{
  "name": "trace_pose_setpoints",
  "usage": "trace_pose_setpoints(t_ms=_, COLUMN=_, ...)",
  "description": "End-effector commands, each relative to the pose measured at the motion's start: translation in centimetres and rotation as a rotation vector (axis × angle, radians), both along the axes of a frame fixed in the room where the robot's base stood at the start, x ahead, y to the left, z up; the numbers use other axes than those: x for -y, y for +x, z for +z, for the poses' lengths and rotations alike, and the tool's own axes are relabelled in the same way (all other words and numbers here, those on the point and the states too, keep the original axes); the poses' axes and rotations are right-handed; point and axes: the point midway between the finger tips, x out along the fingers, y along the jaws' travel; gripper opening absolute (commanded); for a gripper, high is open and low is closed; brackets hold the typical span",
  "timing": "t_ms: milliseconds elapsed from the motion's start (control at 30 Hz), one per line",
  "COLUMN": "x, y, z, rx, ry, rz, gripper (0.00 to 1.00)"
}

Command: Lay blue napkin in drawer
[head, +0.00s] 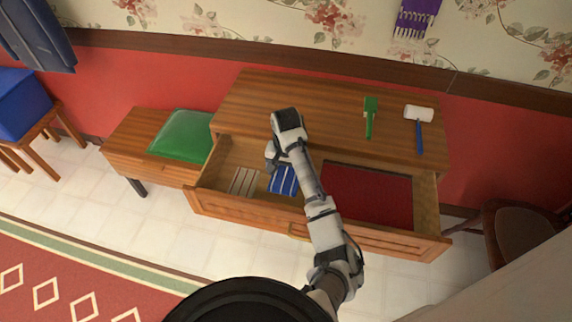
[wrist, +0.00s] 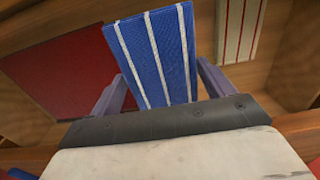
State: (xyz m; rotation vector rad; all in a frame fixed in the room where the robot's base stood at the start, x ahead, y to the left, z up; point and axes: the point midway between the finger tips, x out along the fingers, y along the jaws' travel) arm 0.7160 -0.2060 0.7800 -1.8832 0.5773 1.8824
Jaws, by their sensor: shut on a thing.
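The blue napkin (head: 284,181) with white stripes is inside the open drawer (head: 250,211), near its middle. It also shows in the wrist view (wrist: 160,55), between the two fingers. My gripper (head: 274,164) is shut on the blue napkin and reaches down into the drawer; it also shows in the wrist view (wrist: 163,82). I cannot tell whether the napkin touches the drawer floor. The drawer is pulled out from the wooden cabinet.
A pale napkin with red stripes (head: 243,181) lies left in the drawer, and a dark red flat piece (head: 366,194) lies right. A green cushion (head: 184,136) is at left.

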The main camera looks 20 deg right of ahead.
Motion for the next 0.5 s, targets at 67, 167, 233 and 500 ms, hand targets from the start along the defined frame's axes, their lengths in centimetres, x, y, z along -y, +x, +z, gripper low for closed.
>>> trace_pose_setpoints(t_ms=67, x=0.0, y=0.0, z=-1.1, rx=-0.001, ry=0.0, rz=0.0, gripper=0.55)
trace_pose_setpoints(t_ms=167, x=0.0, y=0.0, z=-2.1, rx=-0.001, ry=-0.001, rz=0.0, gripper=0.55)
trace_pose_setpoints(t_ms=233, x=0.0, y=0.0, z=-2.8, rx=-0.001, ry=-0.001, rz=0.0, gripper=0.55)
trace_pose_setpoints(t_ms=500, x=0.0, y=0.0, z=-5.8, rx=0.0, ry=0.0, rz=0.001, gripper=0.55)
